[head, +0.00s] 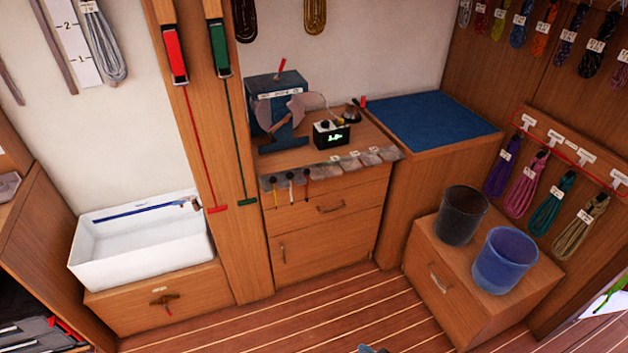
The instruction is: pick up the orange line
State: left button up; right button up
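An orange coiled line (545,32) hangs high on the wooden wall at the upper right, with a white tag on it. It hangs in a row between a blue coil (519,25) and a dark blue-purple coil (566,46). Its top is near the upper edge of the picture. Neither of my grippers can be made out. A small grey-blue piece shows at the bottom edge, and I cannot tell what it is.
A wooden box below bears a dark bucket (462,216) and a blue bucket (503,262). Several tagged coils hang on a lower rack (567,150). A blue-topped cabinet (432,122) stands left of the racks. The plank floor (350,315) in front is clear.

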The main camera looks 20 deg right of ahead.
aim_at(306, 171)
jog(key=i+l+u, duration=0.15)
jog(key=i, duration=0.25)
jog(key=i+l+u, duration=0.1)
jog(key=i+l, duration=0.3)
